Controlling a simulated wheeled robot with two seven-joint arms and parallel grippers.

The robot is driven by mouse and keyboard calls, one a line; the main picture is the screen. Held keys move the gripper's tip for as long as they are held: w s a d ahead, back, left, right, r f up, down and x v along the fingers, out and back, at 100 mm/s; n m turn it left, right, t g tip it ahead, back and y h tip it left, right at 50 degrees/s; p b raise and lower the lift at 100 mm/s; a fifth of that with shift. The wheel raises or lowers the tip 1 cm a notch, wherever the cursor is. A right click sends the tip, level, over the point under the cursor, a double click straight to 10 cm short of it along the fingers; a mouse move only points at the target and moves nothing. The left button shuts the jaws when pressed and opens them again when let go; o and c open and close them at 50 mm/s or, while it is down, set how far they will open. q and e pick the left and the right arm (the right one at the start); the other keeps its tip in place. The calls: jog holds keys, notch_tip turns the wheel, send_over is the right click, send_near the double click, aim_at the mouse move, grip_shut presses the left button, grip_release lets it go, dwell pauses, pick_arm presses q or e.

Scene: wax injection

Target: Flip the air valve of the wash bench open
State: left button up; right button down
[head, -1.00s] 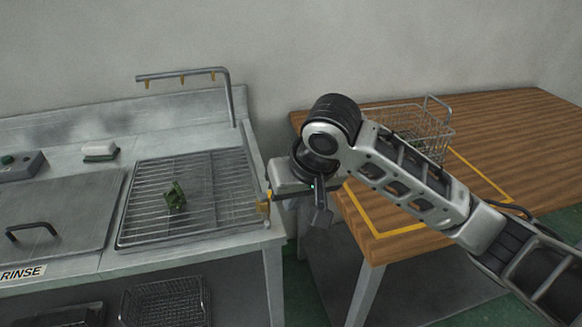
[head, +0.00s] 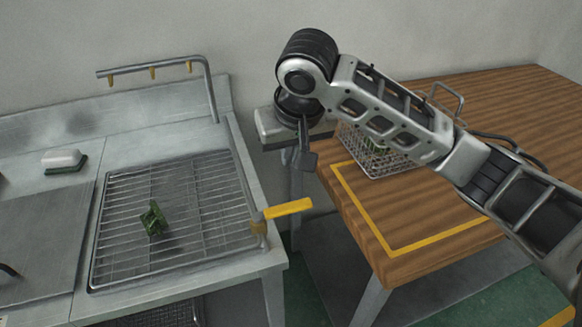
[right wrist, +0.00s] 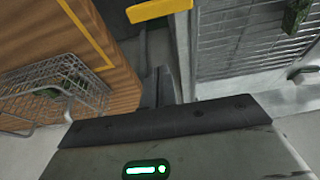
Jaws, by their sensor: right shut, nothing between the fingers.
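The air valve is a brass body (head: 259,228) with a yellow lever (head: 288,209) at the right front edge of the wash bench (head: 185,302). The lever points right, out past the bench edge. It also shows at the top of the right wrist view (right wrist: 160,9). My right gripper (head: 306,160) is shut and empty, above and behind the lever, apart from it, over the gap between bench and table. Its fingers (right wrist: 165,86) are partly hidden by its housing in the wrist view. My left gripper is not in view.
A green part (head: 153,218) lies on the bench's wire grate (head: 190,190), below a pipe with brass nozzles (head: 150,72). A wire basket (head: 375,160) holding green parts stands on the wooden table (head: 500,120), partly behind my right arm. A brush (head: 63,161) lies at the back left.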

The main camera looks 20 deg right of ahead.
aim_at(288, 209)
pick_arm(q)
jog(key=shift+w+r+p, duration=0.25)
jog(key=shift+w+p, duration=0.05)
jog(key=shift+p, duration=0.05)
pick_arm(e)
notch_tip(288, 209, down, 8)
jog(key=s, duration=0.1)
jog(key=shift+f, duration=0.2)
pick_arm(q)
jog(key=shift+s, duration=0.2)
